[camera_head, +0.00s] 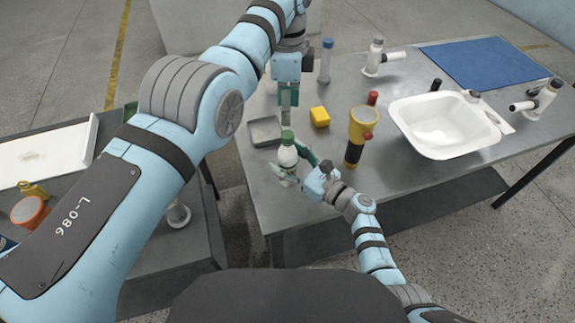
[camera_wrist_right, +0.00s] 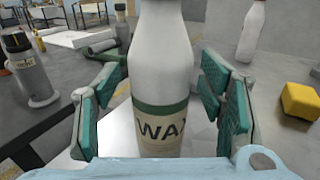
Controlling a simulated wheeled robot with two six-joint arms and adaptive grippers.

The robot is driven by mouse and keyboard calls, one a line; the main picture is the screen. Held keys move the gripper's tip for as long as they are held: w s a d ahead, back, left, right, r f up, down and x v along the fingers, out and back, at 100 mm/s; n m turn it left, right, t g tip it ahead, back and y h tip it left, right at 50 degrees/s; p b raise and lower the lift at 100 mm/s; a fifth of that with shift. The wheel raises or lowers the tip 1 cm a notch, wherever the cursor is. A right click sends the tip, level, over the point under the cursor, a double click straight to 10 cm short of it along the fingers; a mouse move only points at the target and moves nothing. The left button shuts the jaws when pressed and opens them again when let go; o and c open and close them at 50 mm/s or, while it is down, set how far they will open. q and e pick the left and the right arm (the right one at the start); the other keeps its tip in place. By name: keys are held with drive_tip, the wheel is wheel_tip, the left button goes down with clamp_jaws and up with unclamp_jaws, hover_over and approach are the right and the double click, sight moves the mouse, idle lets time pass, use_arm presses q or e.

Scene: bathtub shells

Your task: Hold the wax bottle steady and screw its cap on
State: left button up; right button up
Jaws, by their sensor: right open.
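The white wax bottle (camera_head: 287,157) stands upright near the left front edge of the grey table. A green cap (camera_head: 287,135) shows at its top in the head view; I cannot tell how tightly it sits. In the right wrist view the bottle (camera_wrist_right: 162,65) fills the middle, with its WAX label facing me and its top cut off. My right gripper (camera_wrist_right: 162,115) is open, with its teal pads on both sides of the bottle and gaps visible. My left gripper (camera_head: 288,112) points down just above the cap; its fingers are seen edge-on, so their opening is unclear.
A shallow grey tray (camera_head: 256,131), a yellow block (camera_head: 320,117) and a yellow-and-black cylinder (camera_head: 354,155) are near the bottle. Farther right are a white basin (camera_head: 408,122) and a blue mat (camera_head: 485,62). A side table (camera_head: 202,215) stands at left.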

clamp_jaws()
use_arm(q)
drive_tip(key=shift+f, duration=0.1)
drive_tip(key=n, duration=0.7)
drive_tip(key=shift+n, duration=0.3)
drive_tip(key=n, duration=1.2)
drive_tip(key=shift+n, duration=0.4)
drive_tip(key=n, duration=0.6)
drive_tip(key=shift+n, duration=0.3)
use_arm(e)
drive_tip(key=shift+f, duration=0.1)
